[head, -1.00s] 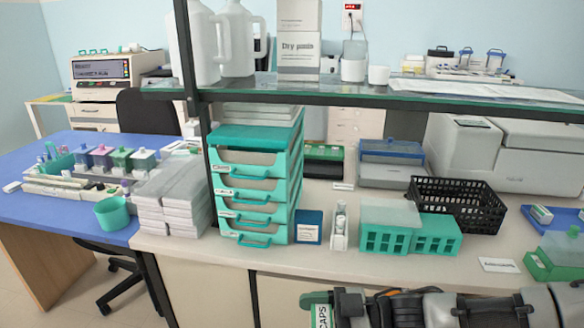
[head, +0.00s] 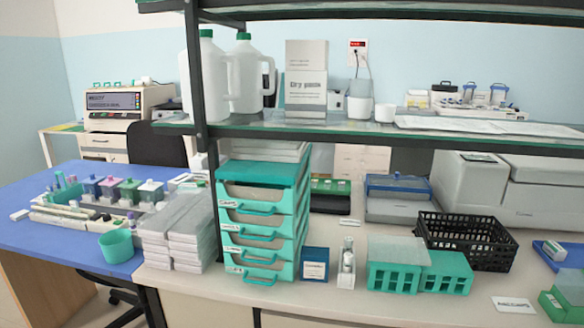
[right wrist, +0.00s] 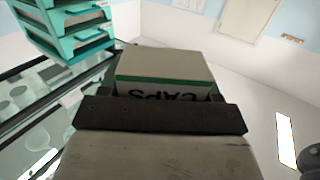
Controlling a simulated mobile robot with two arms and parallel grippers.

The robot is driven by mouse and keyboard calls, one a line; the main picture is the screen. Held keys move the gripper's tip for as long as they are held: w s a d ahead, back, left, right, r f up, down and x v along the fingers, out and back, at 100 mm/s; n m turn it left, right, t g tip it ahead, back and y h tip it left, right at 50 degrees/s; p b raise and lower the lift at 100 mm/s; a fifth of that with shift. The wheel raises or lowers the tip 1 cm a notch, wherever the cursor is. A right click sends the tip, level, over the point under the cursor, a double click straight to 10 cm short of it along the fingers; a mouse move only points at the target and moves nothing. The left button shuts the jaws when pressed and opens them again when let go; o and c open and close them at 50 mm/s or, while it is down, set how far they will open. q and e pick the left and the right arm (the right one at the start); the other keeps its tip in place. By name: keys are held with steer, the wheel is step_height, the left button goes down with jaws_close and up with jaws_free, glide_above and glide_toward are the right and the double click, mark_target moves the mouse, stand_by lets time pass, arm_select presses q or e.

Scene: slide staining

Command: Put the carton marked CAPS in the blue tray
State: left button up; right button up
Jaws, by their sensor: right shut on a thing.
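The carton marked CAPS (right wrist: 165,66) is pale with a green band, and its lettering shows inverted in the right wrist view. My right gripper (right wrist: 160,117) is shut on the carton, and its dark jaw covers part of the lettering. Neither the carton nor my right gripper shows in the head view now. My left gripper is not in view. A small blue item (head: 554,250) lies at the right edge of the bench; I cannot tell whether it is the blue tray.
A teal drawer stack (head: 262,215), a dark blue box (head: 315,264), teal racks (head: 445,274) and a black basket (head: 467,241) stand on the bench. A glass shelf (head: 350,129) runs above. The blue table (head: 60,235) is at left. Some bench front is clear.

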steer(key=d+f+m+t+h, duration=0.2)
steer(key=d+f+m+h, duration=0.1)
steer(key=d, duration=0.3)
steer(key=s+d+f+m+t+h, duration=0.1)
steer(key=d+f+m+h, duration=0.1)
steer(key=d+h, duration=0.3)
steer(key=d+f+m+t+h, duration=0.2)
steer(key=d+f+m+h, duration=0.1)
steer(key=d, duration=0.6)
steer(key=shift+s+f+m+t+h, duration=0.2)
steer(key=shift+f+m+t+h, duration=0.15)
steer(key=shift+m+h, duration=0.45)
